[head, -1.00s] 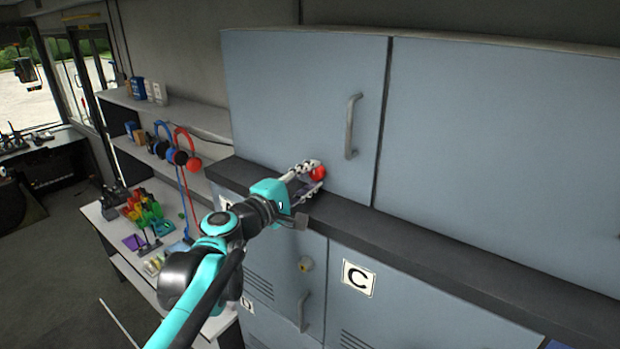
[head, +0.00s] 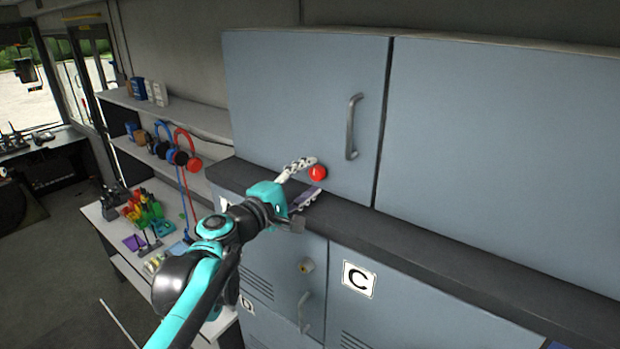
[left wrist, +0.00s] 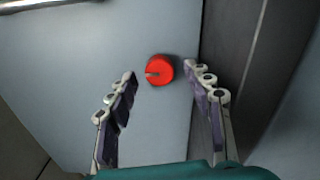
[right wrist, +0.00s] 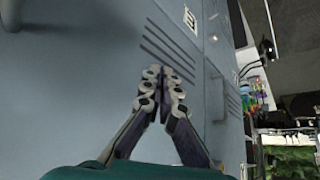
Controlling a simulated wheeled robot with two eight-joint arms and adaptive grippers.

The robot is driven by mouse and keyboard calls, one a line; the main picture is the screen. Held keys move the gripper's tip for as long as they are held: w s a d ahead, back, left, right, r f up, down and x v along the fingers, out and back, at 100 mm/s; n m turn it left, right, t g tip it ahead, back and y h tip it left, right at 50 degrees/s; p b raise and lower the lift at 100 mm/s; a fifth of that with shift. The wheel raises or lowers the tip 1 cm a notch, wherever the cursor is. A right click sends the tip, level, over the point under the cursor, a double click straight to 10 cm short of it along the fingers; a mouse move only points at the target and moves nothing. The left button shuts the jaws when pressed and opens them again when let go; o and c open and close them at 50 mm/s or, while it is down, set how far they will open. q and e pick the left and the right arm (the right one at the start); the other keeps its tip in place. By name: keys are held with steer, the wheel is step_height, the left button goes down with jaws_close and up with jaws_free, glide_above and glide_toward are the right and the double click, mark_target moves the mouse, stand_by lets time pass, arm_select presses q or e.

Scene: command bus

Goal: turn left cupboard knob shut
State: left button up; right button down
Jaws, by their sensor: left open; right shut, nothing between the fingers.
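The red round knob (head: 318,173) sits low on the upper left cupboard door (head: 290,100). In the left wrist view the knob (left wrist: 160,70) shows a pale mark on its left side. My left gripper (head: 309,176) is open in front of the knob, its fingers spread to either side and apart from it. In the left wrist view the fingertips of my left gripper (left wrist: 160,72) flank the knob with clear gaps. My right gripper (right wrist: 164,75) shows only in the right wrist view, shut and empty near a grey-blue locker front.
A dark ledge (head: 420,245) runs below the upper cupboards. A vertical handle (head: 352,127) stands to the right of the knob. Lower lockers (head: 285,265) carry letter labels and a handle. Shelves with headphones (head: 180,150) lie to the left.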

arm_select(q)
steer(key=v, duration=1.1)
steer(key=s+f+m+g+y+b, duration=0.1)
steer(key=s+f+m+g+b, duration=0.15)
steer(key=f+b, duration=0.65)
steer(key=s+f+m+g+y+b, duration=0.1)
steer(key=s+f+m+y+b, duration=0.2)
steer(key=f, duration=1.2)
steer(key=s+f+m+g+b, duration=0.2)
steer(key=s+f+b, duration=0.3)
steer(key=f, duration=0.6)
steer(key=s+a+f+m+y+b, duration=0.1)
steer(key=s+a+f+y+b, duration=0.1)
steer(key=f+b, duration=0.3)
steer(key=s+a+f+m+g+y+b, duration=0.1)
steer(key=s+a+f+m+y+b, duration=0.1)
steer(key=f, duration=1)
steer(key=s+a+f+m+g+y+b, duration=0.1)
steer(key=s+a+f+m+y+b, duration=0.1)
steer(key=a+f+b, duration=0.4)
step_height(320, 180, down, 3)
steer(key=shift+s+f+y+b, duration=0.1)
steer(key=shift+s+y+b, duration=0.2)
steer(key=shift+s+b, duration=0.75)
steer(key=shift+w, duration=0.25)
